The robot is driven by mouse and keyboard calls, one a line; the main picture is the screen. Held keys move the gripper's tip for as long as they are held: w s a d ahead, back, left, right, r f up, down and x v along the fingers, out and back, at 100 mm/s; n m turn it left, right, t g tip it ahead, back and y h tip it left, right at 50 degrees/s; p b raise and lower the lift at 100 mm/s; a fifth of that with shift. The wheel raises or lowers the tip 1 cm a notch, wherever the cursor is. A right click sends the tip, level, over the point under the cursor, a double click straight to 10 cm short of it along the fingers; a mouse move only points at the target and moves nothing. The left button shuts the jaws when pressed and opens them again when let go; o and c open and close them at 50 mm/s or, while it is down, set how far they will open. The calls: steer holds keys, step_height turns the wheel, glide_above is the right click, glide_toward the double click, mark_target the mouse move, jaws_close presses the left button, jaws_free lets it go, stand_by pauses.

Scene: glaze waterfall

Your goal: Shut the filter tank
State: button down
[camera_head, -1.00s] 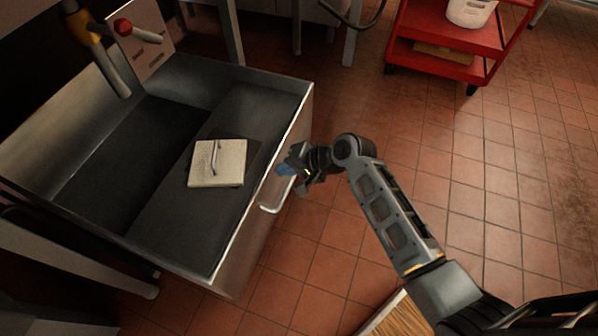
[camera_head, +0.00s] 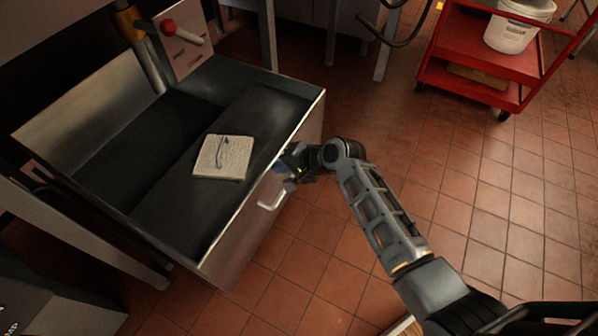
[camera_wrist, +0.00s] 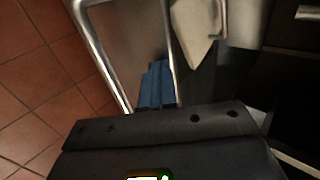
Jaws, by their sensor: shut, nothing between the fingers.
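The filter tank is a grey metal drawer-like tank (camera_head: 262,222), open at the top and pulled out from under a bench. Its front face carries a pale bar handle (camera_head: 270,193); the handle also shows in the wrist view (camera_wrist: 98,55). A pale square plate (camera_head: 235,160) with a small loop lies inside on the dark floor. My gripper (camera_head: 284,168) is at the front face, just beyond the handle and below the top rim. Its blue fingers (camera_wrist: 155,88) are shut and empty, between handle and rim. I cannot tell whether they touch the face.
A panel with a red knob (camera_head: 168,26) stands at the tank's back corner. Bench legs (camera_head: 268,35) rise behind. A red cart (camera_head: 470,65) with a white bucket (camera_head: 512,38) stands at upper right. A dark box (camera_head: 60,305) is at lower left. Tiled floor (camera_head: 480,200) is clear at right.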

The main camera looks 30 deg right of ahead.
steer(key=w+a+b, duration=0.1)
steer(key=w+a, duration=0.2)
steer(key=w, duration=0.2)
steer(key=w+a+b, duration=0.2)
steer(key=w+a, duration=0.1)
steer(key=w, duration=0.3)
steer(key=w+a+b, duration=0.2)
steer(key=w+a, duration=0.2)
steer(key=w, duration=0.2)
steer(key=shift+w+f, duration=0.1)
steer(key=shift+f, duration=0.05)
steer(key=shift+w+a+b, duration=0.3)
steer(key=shift+w+b, duration=0.2)
steer(key=shift+w, duration=0.05)
steer(key=shift+w+a+r, duration=0.1)
steer(key=shift+w+r, duration=0.05)
steer(key=shift+r, duration=0.15)
